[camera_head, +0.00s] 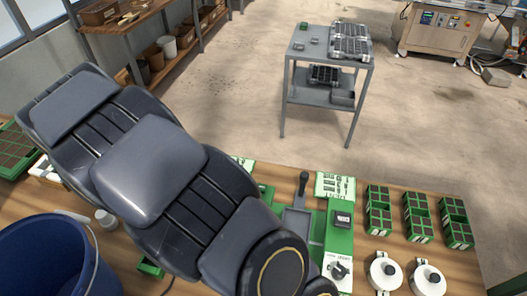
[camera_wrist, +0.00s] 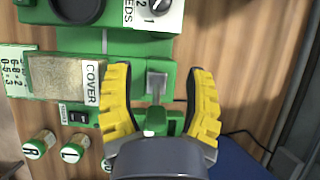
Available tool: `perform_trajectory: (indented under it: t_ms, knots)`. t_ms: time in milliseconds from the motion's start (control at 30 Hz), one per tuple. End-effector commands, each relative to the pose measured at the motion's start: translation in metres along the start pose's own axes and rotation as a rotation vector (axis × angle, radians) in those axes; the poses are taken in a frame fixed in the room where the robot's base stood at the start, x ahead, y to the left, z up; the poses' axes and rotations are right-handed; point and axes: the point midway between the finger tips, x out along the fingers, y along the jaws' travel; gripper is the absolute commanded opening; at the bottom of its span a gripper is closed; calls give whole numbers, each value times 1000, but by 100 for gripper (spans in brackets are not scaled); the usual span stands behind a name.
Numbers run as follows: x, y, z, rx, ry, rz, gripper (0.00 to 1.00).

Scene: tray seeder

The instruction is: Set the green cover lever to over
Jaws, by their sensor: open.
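The green cover lever (camera_wrist: 154,120) shows in the wrist view as a green knob at the end of a grey metal piece. It is on the green machine (camera_wrist: 140,46), to the right of a white label reading COVER (camera_wrist: 91,83). My gripper (camera_wrist: 158,72) is open, with one yellow ribbed finger on each side of the lever. I see gaps between the fingers and the knob. In the head view my dark arm reaches over the machine (camera_head: 339,238) and hides my gripper and the cover lever.
A black-handled lever (camera_head: 303,184) stands up on the machine. Round knobs marked R (camera_wrist: 34,150) and L (camera_wrist: 71,152) lie left of my gripper. White round containers (camera_head: 385,275) and green trays (camera_head: 419,215) are on the bench at right. A blue bucket (camera_head: 45,258) is at left.

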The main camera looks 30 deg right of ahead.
Motion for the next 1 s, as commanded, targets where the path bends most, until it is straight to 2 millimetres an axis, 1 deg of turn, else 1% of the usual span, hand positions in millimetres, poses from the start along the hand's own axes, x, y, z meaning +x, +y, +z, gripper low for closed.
perform_trajectory:
  t_ms: [33,233,300,467,767,800,1000]
  knots:
    - [2,-1,3,1,19,-4,52]
    - [5,0,6,1,114,-1,52]
    - [-7,0,6,-1,112,2,52]
    - [-28,0,8,-1,109,0,52]
    - [-76,0,14,1,112,1,52]
    - [-75,0,22,29,117,-8,52]
    - [-80,-2,54,138,147,-41,52]
